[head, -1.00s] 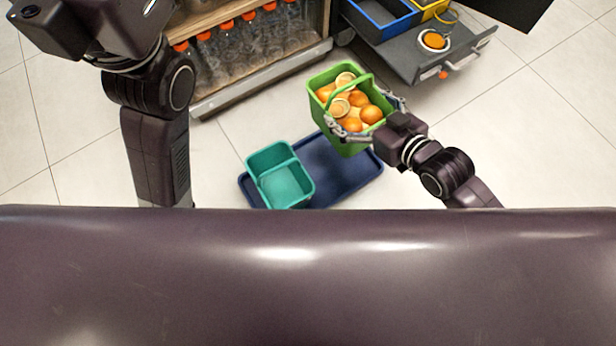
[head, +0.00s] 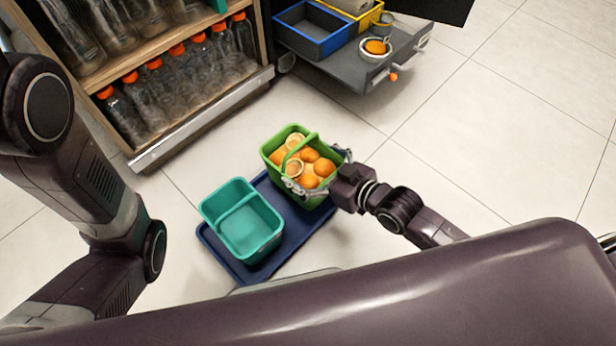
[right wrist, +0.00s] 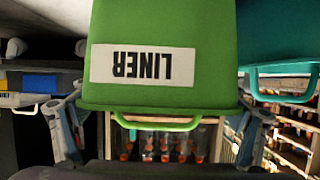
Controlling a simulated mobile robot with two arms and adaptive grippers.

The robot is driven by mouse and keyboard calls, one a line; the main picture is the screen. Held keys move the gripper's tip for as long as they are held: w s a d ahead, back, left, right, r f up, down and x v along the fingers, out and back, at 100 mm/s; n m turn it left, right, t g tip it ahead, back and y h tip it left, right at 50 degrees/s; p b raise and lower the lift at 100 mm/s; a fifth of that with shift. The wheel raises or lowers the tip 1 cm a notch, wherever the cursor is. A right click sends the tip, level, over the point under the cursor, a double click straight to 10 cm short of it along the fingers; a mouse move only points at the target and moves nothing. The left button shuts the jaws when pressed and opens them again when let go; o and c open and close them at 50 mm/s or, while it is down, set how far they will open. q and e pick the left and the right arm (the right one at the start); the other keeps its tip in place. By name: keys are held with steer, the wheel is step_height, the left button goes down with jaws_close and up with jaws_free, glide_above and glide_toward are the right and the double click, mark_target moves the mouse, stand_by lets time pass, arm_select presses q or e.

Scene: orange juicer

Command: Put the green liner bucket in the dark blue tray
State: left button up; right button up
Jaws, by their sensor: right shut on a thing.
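The green liner bucket (head: 272,160), filled with oranges and some cut halves, is in the grip of my right gripper (head: 318,170), whose fingers span its near right side. It looks upright, over the upper right part of the dark blue tray (head: 298,226). I cannot tell whether its base touches the tray. In the right wrist view the green bucket (right wrist: 215,60) fills the middle with its LINER label upside down, between the gripper's two fingers (right wrist: 160,115). My left arm shows at the left of the head view, but its gripper is out of frame.
A shelf of orange-capped bottles (head: 165,95) stands at upper left. A grey drawer (head: 350,75) holds blue and yellow bins. Open floor lies right.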

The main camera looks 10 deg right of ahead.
step_height(320, 180, down, 4)
steer(key=b, duration=0.3)
steer(key=shift+f, duration=0.1)
steer(key=o, duration=1.8)
steer(key=shift+f, duration=0.15)
steer(key=shift+o, duration=0.2)
